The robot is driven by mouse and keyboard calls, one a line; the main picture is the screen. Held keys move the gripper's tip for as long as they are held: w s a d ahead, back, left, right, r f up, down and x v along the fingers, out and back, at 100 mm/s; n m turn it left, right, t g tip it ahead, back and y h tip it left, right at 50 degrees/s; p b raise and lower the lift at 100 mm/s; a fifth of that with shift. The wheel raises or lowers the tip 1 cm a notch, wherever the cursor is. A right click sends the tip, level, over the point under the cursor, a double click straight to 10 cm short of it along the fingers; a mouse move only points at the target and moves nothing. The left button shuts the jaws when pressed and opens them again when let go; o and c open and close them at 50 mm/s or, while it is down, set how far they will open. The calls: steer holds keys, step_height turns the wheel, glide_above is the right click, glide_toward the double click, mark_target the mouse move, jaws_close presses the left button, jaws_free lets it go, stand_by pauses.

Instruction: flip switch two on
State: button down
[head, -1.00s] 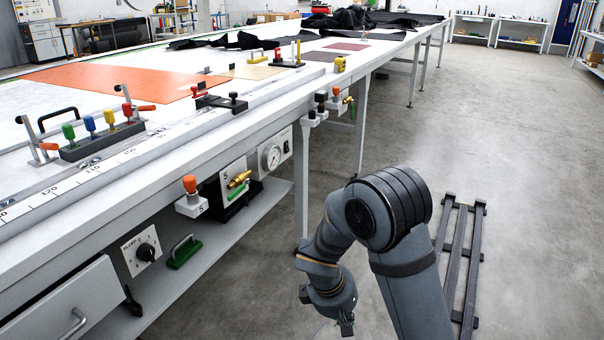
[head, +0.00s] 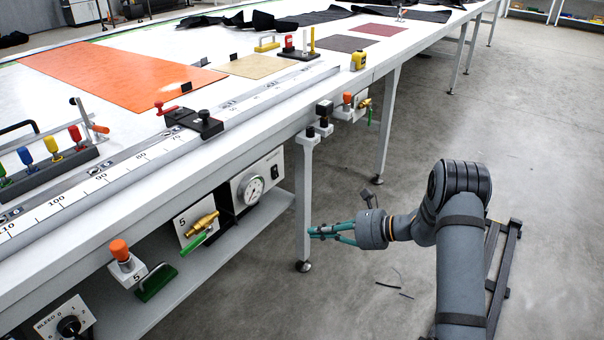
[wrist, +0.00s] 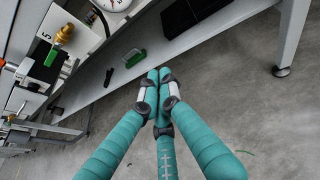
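My gripper (head: 318,232) hangs in the air beside a table leg, with its teal fingers pointing left toward the table. In the wrist view my gripper (wrist: 159,76) has its fingertips drawn together with nothing between them. I cannot tell which control is switch two. A rack of colored levers (head: 52,150), green, blue, yellow and red, stands on the tabletop at the left. An orange-capped control (head: 120,252) marked 5 is on the table's front side. Another orange-capped control (head: 347,100) is farther along; its number is unreadable.
The long white table (head: 200,160) fills the left. Along its front are a brass valve (head: 203,222) with a green handle, a round gauge (head: 252,190), and a rotary knob (head: 69,325) marked BLEED. The grey floor (head: 340,290) is mostly clear around my arm.

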mark_target(275, 179)
steer(key=w+d+r+m+t+y, duration=0.1)
steer(key=w+r+m+t, duration=0.2)
steer(key=w+r, duration=0.3)
steer(key=shift+w+d+r+t, duration=0.2)
steer(key=shift+w+r+t, duration=0.15)
steer(key=shift+r+t, duration=0.45)
steer(key=shift+a, duration=0.15)
steer(key=x, duration=1.3)
steer(key=shift+w+a+b, duration=0.25)
steer(key=shift+a+b, duration=0.1)
